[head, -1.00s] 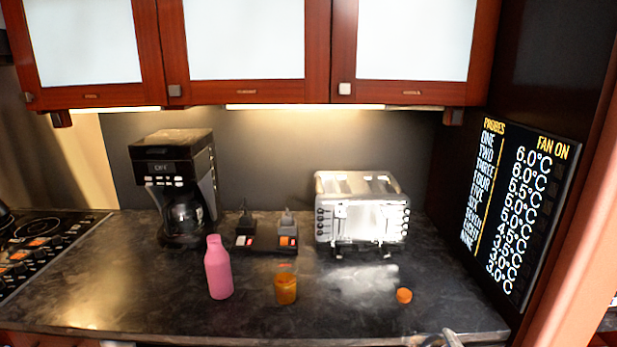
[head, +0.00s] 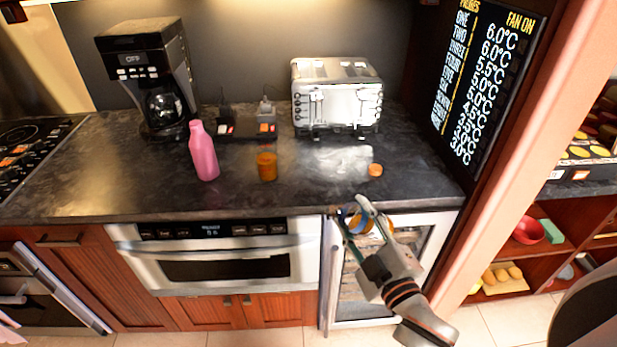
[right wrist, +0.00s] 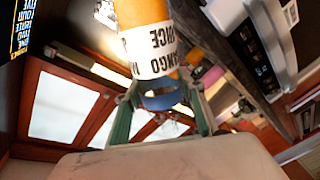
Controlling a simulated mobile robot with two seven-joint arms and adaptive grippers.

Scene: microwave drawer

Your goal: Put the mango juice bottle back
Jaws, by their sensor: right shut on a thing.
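The mango juice bottle (right wrist: 150,55), orange with a white label in black letters reading MANGO and JUICE, fills the upper middle of the right wrist view. Its blue part is between the two green fingers of my right gripper (right wrist: 160,110), which is shut on it. In the head view my right gripper (head: 358,215) is in front of the counter edge, before the steel-framed glass cooler (head: 408,222) under the counter. There the fingers mostly hide the bottle; only bits of blue and orange show. My left gripper is not in view.
On the counter (head: 100,195) stand a pink bottle (head: 203,155), an amber jar (head: 266,167), a small orange round thing (head: 375,170), a coffee maker (head: 150,80) and a toaster (head: 337,95). A steel drawer appliance (head: 225,255) is left of the cooler. Shelves (head: 530,255) stand at right.

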